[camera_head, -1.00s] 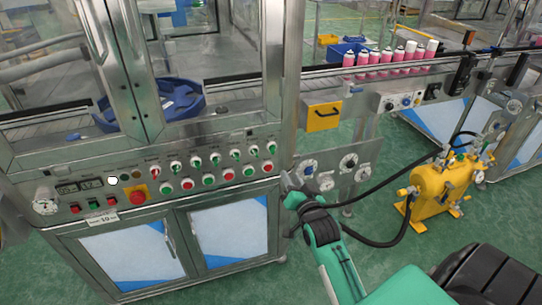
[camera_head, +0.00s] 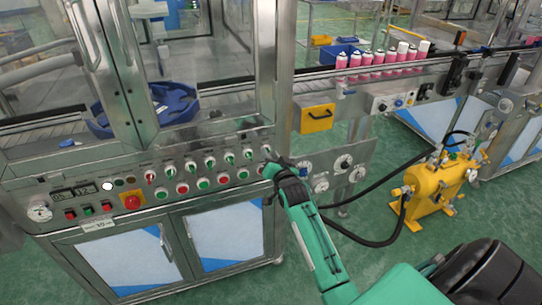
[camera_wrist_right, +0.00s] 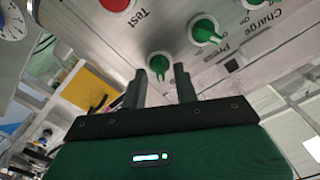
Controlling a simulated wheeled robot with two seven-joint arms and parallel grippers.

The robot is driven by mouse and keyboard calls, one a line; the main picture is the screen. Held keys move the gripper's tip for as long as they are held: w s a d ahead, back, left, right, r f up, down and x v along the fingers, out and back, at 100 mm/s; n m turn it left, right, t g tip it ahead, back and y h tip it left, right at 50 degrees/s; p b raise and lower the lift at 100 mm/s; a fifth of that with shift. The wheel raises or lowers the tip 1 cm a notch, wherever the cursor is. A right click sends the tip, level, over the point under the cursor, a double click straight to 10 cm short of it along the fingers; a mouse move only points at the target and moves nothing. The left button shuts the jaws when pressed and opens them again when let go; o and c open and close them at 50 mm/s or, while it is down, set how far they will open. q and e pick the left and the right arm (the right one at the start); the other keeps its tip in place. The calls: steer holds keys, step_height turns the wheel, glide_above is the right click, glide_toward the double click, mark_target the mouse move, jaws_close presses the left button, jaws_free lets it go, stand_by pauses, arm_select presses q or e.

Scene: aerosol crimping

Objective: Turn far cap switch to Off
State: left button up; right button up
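Which switch is the far cap one cannot be read. My right gripper (camera_head: 268,156) is at the right end of this row, close to the panel face. In the right wrist view my right gripper (camera_wrist_right: 162,78) is open, two dark fingers apart. A green switch knob (camera_wrist_right: 158,65) shows between and just beyond the fingertips; contact cannot be told. My left gripper is out of view.
A red button (camera_wrist_right: 117,4) labelled "Test" is near the knobs. Pink cans (camera_head: 365,59) stand on the conveyor behind.

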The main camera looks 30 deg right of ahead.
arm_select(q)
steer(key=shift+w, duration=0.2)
arm_select(e)
jaws_close()
